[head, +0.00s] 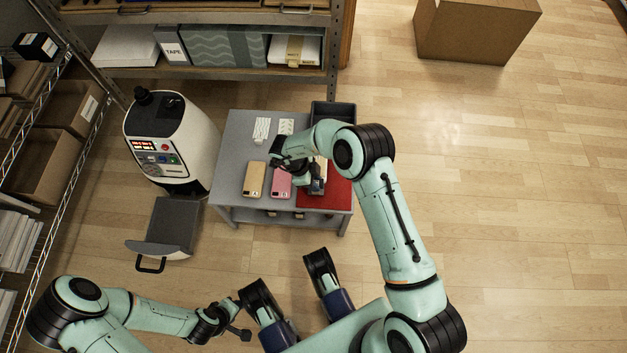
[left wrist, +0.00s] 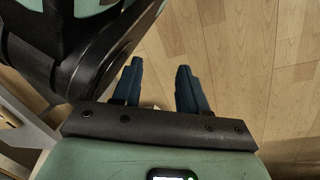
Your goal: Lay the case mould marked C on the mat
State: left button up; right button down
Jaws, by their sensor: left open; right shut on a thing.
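The red mat (head: 338,192) covers the right part of the small grey table. My right gripper (head: 315,186) is over the mat's left side, shut on a pale thing (head: 322,171) that is mostly hidden by the gripper and arm. Its marking cannot be read, and I cannot tell if it touches the mat. A tan case mould (head: 254,180) and a pink case mould (head: 281,184) lie side by side left of the mat. My left gripper (head: 241,333) is low at the front, away from the table. In the left wrist view its fingers (left wrist: 162,88) are apart and empty above the floor.
The grey table (head: 232,165) also bears two white patterned pieces (head: 262,129) and a dark bin (head: 334,114) at the back. A white press machine (head: 190,135) stands left of it. Shelves line the left and back.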

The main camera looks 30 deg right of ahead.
pick_arm(q)
jog(key=shift+s+f, duration=0.1)
pick_arm(e)
jog(key=shift+f, duration=0.1)
jog(key=c, duration=0.8)
grip_release()
jog(key=shift+c, duration=0.2)
pick_arm(q)
jog(key=w+r+t+p, duration=0.2)
jog(key=w+r, duration=0.3)
jog(key=shift+w+d+p, duration=0.25)
jog(key=shift+d+p, duration=0.1)
jog(key=shift+d, duration=0.05)
pick_arm(e)
jog(key=v, duration=1.2)
pick_arm(q)
jog(key=shift+s+f, duration=0.1)
jog(key=shift+s, duration=0.05)
pick_arm(e)
jog(key=shift+d, duration=0.1)
